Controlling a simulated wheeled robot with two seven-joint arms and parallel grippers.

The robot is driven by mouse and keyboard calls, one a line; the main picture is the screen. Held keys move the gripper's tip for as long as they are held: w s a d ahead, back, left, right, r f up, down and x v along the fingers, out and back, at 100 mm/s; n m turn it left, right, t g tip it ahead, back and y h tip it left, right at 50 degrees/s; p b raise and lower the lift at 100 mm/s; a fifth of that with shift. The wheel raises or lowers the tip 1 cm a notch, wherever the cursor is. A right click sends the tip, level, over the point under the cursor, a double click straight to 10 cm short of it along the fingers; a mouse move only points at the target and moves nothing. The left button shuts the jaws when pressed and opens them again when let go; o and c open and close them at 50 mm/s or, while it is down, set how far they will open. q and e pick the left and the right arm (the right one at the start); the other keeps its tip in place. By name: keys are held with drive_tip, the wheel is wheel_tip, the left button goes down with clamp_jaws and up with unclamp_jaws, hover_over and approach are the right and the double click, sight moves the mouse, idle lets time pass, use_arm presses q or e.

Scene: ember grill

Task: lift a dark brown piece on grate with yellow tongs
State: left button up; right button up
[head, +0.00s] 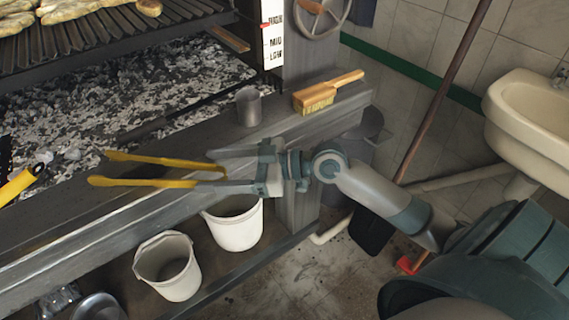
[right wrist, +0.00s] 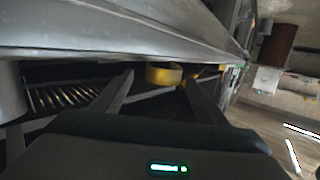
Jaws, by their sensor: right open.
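The yellow tongs (head: 150,182) show in the head view with their two arms spread and pointing left, over the front ledge of the grill. My right gripper (head: 212,170) is open at the right end of the tongs. Its fingers lie around or beside that end; I cannot tell whether they touch it. In the right wrist view, a yellow part (right wrist: 165,75) shows between the open fingers. The grate (head: 100,30) at the top left holds several pale golden pieces (head: 65,10). I cannot make out a dark brown piece. My left gripper is not in view.
Ash and embers (head: 120,90) fill the bed under the grate. A metal cup (head: 249,107) and a wooden brush (head: 328,92) stand on the ledge. Two white buckets (head: 168,268) sit below it. A yellow and black object (head: 17,187) shows at the left edge. A sink (head: 525,125) is at right.

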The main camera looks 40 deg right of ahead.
use_arm(q)
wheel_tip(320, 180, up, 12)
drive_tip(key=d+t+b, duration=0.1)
drive_tip(key=b, duration=0.4)
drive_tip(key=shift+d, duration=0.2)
use_arm(e)
drive_tip(key=v, duration=1.5)
drive_tip(key=shift+s+d, duration=0.25)
drive_tip(key=shift+s, duration=0.1)
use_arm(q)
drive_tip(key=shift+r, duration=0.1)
use_arm(e)
drive_tip(key=shift+r, duration=0.1)
